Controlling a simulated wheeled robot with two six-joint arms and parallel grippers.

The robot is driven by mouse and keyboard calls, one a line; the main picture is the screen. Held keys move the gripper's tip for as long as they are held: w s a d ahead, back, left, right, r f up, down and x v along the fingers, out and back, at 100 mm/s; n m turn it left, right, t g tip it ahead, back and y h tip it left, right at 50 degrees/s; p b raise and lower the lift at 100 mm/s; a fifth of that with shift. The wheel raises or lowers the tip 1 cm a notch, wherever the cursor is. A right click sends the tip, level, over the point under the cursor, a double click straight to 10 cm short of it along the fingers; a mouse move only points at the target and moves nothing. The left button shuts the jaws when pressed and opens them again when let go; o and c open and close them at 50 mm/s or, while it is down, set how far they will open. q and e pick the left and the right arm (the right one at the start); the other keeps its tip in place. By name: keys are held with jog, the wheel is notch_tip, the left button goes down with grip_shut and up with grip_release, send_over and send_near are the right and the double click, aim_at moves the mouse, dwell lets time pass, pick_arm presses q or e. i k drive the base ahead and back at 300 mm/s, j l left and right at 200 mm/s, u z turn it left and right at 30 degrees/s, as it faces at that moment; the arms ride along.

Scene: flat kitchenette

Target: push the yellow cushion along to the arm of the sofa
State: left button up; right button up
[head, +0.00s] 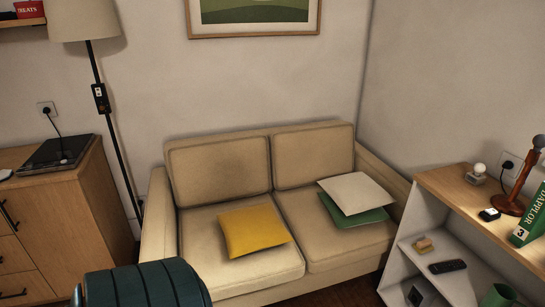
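The yellow cushion (253,231) lies flat on the left seat of the beige sofa (290,268), turned slightly. Bare seat shows between it and the left sofa arm (158,228). The right sofa arm (381,175) is at the far side, with a cream cushion (357,192) and a green cushion (355,215) overlapping on the right seat near it. Neither of my grippers shows in the head view.
A dark teal ribbed rounded object (145,285) stands in front of the sofa at the lower left. A floor lamp (101,97) and wooden cabinet (62,215) are left. A shelf unit (440,192) stands right, close to the sofa.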

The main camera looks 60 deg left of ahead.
aim_at(253, 228)
jog(key=u, duration=2)
jog(key=i+l+u, duration=0.4)
jog(key=i+l, duration=0.05)
jog(key=l, duration=0.05)
